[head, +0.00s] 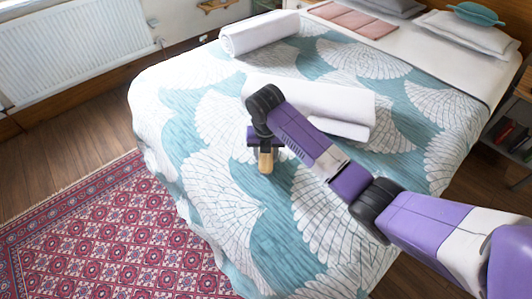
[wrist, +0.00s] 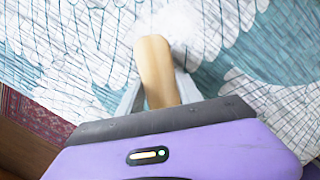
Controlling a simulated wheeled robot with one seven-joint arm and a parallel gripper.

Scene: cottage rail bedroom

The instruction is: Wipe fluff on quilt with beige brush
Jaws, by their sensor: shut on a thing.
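The quilt (head: 215,165), white and teal with a leaf-fan pattern, covers the bed; it also fills the wrist view (wrist: 70,50). My gripper (head: 265,152) points down over the quilt near the bed's left side. It is shut on the beige brush (head: 265,163), whose rounded wooden body shows between the fingers in the wrist view (wrist: 156,70). A pale, whitish fuzzy patch, perhaps the fluff (wrist: 183,24), shows just beyond the brush in the wrist view. I cannot tell whether the brush touches the quilt or the patch.
A white folded towel or blanket (head: 318,97) lies on the quilt behind my gripper. A rolled white one (head: 258,33) lies farther back. Pillows (head: 470,35) are at the head end. A red patterned rug (head: 110,235) covers the floor at left, and a radiator (head: 75,50) stands behind.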

